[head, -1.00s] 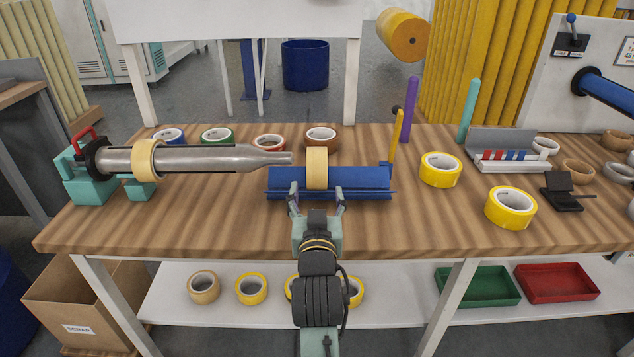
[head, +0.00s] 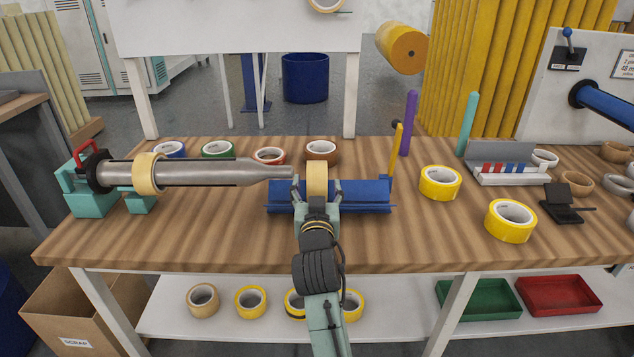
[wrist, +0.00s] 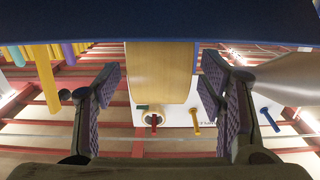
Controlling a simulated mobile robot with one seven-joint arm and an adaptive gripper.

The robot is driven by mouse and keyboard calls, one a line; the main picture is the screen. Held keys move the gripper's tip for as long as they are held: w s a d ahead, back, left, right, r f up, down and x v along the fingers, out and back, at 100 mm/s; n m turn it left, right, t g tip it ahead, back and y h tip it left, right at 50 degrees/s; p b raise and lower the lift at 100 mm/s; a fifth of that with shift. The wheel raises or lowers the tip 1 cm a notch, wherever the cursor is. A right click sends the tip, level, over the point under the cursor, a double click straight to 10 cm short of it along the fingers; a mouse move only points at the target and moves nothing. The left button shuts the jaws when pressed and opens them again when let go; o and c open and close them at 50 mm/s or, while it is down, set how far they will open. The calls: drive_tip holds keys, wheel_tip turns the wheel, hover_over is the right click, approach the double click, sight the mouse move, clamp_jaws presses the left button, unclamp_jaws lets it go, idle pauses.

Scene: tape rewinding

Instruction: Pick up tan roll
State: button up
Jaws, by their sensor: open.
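A tan roll (head: 317,180) stands on edge on the blue cradle (head: 362,195) in the middle of the workbench. My gripper (head: 317,190) is at the cradle's near side with one finger on each side of the roll. In the wrist view my gripper (wrist: 167,105) is open, and the tan roll (wrist: 160,72) shows between the fingers, with gaps to both of them. Another tan roll (head: 147,174) is around the grey metal spindle (head: 210,173) at the left. The spindle's tip ends close to the cradle's left end.
Two yellow rolls (head: 440,182) lie to the right. The bench front is mostly clear.

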drive_tip(key=shift+c, duration=0.5)
drive_tip(key=c, duration=1.3)
drive_tip(key=shift+r, duration=0.1)
